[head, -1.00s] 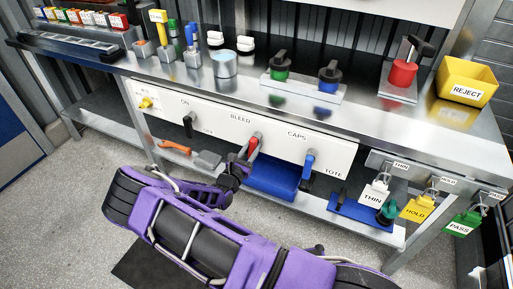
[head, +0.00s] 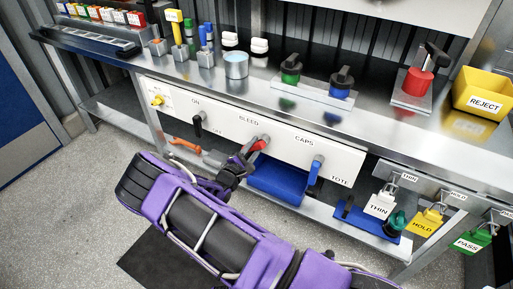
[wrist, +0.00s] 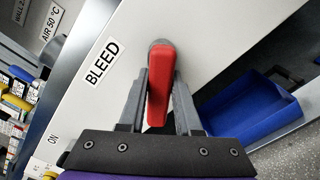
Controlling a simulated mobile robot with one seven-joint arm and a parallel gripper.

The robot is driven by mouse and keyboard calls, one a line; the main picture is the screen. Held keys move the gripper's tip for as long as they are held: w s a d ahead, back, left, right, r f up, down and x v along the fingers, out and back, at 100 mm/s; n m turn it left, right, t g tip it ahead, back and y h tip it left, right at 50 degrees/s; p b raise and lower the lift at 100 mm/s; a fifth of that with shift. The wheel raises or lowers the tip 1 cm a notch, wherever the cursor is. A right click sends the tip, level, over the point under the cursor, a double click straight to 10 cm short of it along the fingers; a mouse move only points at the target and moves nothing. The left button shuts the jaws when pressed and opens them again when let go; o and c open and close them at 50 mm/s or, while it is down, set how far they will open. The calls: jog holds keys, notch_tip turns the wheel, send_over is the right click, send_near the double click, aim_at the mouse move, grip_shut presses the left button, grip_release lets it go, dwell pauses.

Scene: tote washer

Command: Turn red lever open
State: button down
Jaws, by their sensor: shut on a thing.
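The red lever (head: 259,144) is on the white front panel under the BLEED label, and its free end points down and to the left. In the wrist view the red lever (wrist: 160,85) lies lengthwise between the two grey fingers of my gripper (wrist: 159,100). My gripper (head: 247,156) is shut on it, one finger on each side. In the wrist view the BLEED label (wrist: 102,63) is strongly tilted, so the lever stands slanted on the panel. The lever's lower part is partly hidden by my gripper in the head view.
A black lever (head: 198,124) at ON is left on the panel, and a blue lever (head: 314,172) at CAPS is right. A blue tote (head: 275,183) sits below the panel. Hanging tags, THIN (head: 379,206) and HOLD (head: 425,223), are at the right. Open floor lies in front.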

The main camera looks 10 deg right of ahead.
jog(key=m, duration=0.3)
jog(key=shift+w+a+r+m, duration=0.1)
jog(key=shift+a+r+m, duration=0.05)
jog(key=shift+r+m, duration=0.2)
jog(key=shift+a+r+m, duration=0.1)
jog(key=shift+r+m, duration=0.1)
jog(key=shift+m, duration=0.7)
jog(key=shift+r+m, duration=0.15)
jog(key=shift+m, duration=0.7)
jog(key=c, duration=0.6)
grip_release()
jog(key=v, duration=1.7)
jog(key=shift+p, duration=0.3)
jog(key=shift+a+r, duration=0.1)
jog(key=shift+r, duration=0.05)
